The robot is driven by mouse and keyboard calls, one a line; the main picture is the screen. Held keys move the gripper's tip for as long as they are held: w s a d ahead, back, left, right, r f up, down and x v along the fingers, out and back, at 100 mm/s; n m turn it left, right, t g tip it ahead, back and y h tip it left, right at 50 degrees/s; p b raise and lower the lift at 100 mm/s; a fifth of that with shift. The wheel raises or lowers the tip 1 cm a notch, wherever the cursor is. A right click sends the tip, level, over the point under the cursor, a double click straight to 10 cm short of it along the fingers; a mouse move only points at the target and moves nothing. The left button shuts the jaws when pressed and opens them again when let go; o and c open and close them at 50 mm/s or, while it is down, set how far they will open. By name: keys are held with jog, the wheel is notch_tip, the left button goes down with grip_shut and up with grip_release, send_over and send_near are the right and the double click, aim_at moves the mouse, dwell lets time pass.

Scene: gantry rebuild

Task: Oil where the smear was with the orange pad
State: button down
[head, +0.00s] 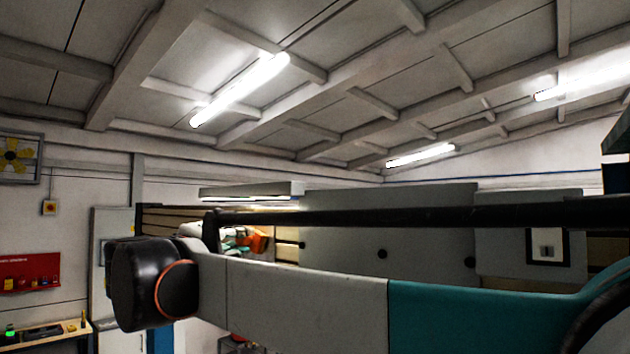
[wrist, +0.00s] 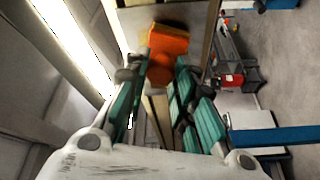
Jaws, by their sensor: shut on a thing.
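The orange pad (wrist: 168,40) is at the top of the wrist view, with a rounded orange part (wrist: 160,70) below it between the fingertips. My gripper (wrist: 158,79) is shut on this rounded part, its green fingers on either side. In the head view a bit of the orange pad (head: 258,243) shows behind my arm, near a pale slatted surface; contact cannot be told. My arm hides most of the gripper there. I cannot make out a smear or an oiled patch in either view.
Large grey panels (head: 390,210) with dark round spots stand behind my arm. A framed plate (head: 547,248) is at the right. A red board (head: 30,272) and a bench (head: 45,331) are at the left. The wrist view shows a dark rack (wrist: 232,62) and open floor.

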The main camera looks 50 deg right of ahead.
jog(key=w, duration=0.9)
jog(key=shift+w+a, duration=0.2)
dwell(1.6)
jog(key=a, duration=0.6)
dwell(0.4)
jog(key=shift+s+a, duration=0.1)
jog(key=shift+a, duration=0.05)
